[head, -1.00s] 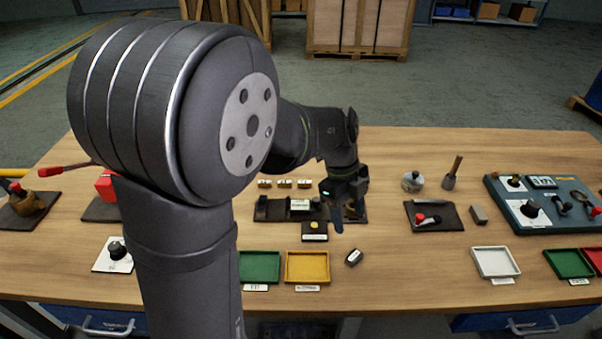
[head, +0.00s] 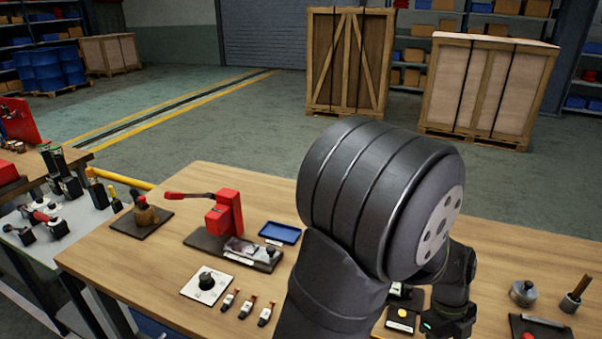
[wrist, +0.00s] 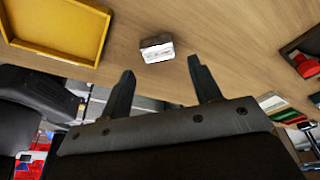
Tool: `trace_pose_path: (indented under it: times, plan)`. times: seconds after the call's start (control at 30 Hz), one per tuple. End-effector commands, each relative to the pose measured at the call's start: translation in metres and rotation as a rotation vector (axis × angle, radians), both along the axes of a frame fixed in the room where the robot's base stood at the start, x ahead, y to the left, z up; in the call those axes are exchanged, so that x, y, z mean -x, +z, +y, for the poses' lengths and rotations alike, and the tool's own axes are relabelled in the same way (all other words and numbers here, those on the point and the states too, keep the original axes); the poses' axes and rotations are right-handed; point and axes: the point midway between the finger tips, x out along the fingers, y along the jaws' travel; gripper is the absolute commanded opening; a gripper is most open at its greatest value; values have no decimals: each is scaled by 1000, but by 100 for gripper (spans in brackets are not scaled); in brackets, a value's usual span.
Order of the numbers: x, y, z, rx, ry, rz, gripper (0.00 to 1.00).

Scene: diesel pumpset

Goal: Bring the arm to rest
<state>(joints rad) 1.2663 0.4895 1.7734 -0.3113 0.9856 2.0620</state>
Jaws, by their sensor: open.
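My gripper (wrist: 160,66) is open in the wrist view, with two dark fingers spread apart and nothing between them. A small block with a white top (wrist: 157,48) lies on the bench just beyond the fingertips, apart from them. In the head view my gripper (head: 447,323) is at the lower right over the bench, with its fingers cut off or hidden at the bottom edge. My arm stands bent in front of the bench and hides part of it.
A yellow tray (wrist: 95,38) is at the wrist view's upper left. On the wooden bench (head: 150,250) stand a red lever press (head: 225,212), a blue tray (head: 280,232), a white plate with a black knob (head: 207,284) and a plate with a yellow button (head: 401,318). Wooden crates stand behind.

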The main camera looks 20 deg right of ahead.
Motion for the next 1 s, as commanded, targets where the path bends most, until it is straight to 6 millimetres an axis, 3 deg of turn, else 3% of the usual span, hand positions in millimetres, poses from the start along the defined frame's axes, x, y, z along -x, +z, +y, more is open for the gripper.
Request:
trace_pose_path:
  times: [0.47, 0.57, 0.77, 1.0]
  plan:
    - [0, 4, 0, 0, 0, 0, 58]
    - [0, -2, 0, -2, 0, 1, 58]
    - [0, -33, 1, -5, 0, 1, 58]
    - [-13, 14, -1, 5, 0, -2, 58]
